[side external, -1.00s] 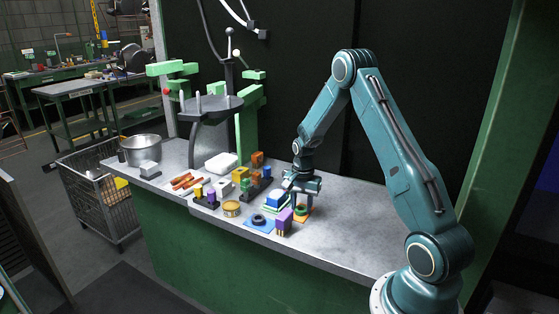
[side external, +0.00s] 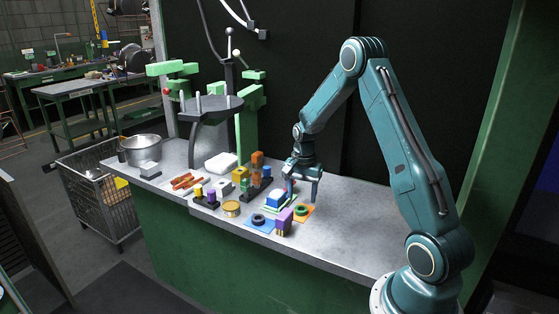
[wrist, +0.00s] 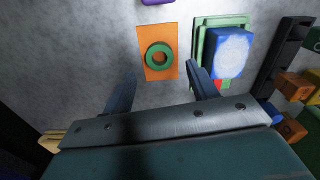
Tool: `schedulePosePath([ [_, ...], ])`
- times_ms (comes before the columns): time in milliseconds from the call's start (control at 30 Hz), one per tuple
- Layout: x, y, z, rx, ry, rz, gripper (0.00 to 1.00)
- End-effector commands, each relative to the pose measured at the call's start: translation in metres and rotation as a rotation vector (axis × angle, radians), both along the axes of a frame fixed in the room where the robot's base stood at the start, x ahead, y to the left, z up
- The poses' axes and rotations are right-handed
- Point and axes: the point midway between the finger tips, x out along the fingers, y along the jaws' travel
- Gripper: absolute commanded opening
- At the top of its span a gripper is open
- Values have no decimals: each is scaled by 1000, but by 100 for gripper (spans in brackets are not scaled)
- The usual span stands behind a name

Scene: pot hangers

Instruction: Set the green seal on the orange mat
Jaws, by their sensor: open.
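The green seal (wrist: 159,66) is a ring lying flat on the orange mat (wrist: 157,32), within its edges and near its middle. Both also show in the side external view, the seal (side external: 301,208) on the mat (side external: 298,223). My gripper (side external: 302,198) is open and empty, above and a little behind the mat. In the wrist view its two dark fingers (wrist: 161,72) are spread on either side below the seal, clear of it.
A blue block (wrist: 230,55) on a green tray (wrist: 204,24) stands close beside the mat. A purple block (side external: 284,219) and a dark ring on a blue mat (side external: 250,224) are nearby. Several coloured blocks stand further left. The table to the right is clear.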

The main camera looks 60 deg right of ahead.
Motion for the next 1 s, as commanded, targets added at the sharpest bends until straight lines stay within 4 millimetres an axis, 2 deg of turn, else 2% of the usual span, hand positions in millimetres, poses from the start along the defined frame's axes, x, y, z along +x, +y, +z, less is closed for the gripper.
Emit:
schedulePosePath([
  [200,1,0,38,-3,-3,0,58],
  [400,0,0,64,-2,-2,0,58],
  [600,0,0,75,0,-1,0,58],
  [1000,0,0,77,0,0,0,58],
])
